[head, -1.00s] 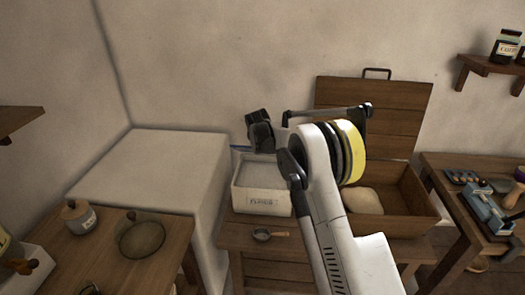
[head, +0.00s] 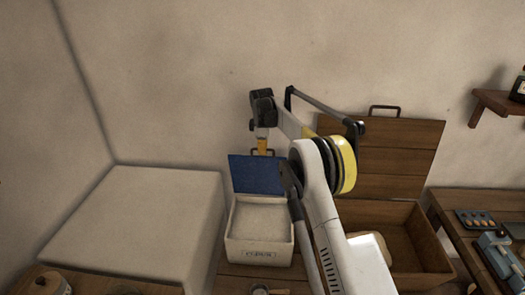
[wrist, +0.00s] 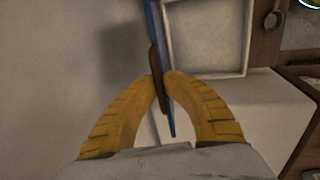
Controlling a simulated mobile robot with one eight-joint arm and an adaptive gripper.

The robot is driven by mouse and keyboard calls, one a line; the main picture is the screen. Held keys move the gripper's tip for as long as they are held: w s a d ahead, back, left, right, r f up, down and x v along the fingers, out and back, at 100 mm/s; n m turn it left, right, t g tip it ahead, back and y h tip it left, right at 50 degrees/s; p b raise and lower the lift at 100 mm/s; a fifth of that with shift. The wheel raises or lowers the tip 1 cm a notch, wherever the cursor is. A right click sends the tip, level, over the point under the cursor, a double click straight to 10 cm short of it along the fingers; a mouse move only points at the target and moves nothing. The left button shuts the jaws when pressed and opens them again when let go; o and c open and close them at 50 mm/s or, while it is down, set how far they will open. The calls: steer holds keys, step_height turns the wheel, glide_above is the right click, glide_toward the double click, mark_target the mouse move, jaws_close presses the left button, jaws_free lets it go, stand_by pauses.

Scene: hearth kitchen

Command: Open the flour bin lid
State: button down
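The flour bin (head: 258,252) is a white box with a label on its front, standing on a wooden bench. Its blue lid (head: 255,176) stands raised at the back edge, its face toward the head camera, and the bin's pale inside shows. My gripper (head: 263,150) is at the top edge of the lid, by the dark handle. In the wrist view, the yellow fingers of my gripper (wrist: 164,82) close around the brown handle (wrist: 155,66). The lid (wrist: 153,22) shows there nearly edge-on, beside the open bin (wrist: 207,75).
An open wooden box (head: 418,235) with its lid up stands right of the bin, behind my arm. A pale block (head: 140,215) stands to the left. The wall (head: 180,80) is close behind. A scoop (head: 262,289) lies in front of the bin.

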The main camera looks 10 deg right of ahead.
steer(key=shift+w+d, duration=0.1)
steer(key=shift+w, duration=0.05)
steer(key=shift+r, duration=0.1)
steer(key=c, duration=1.5)
jaws_free()
steer(key=v, duration=1.2)
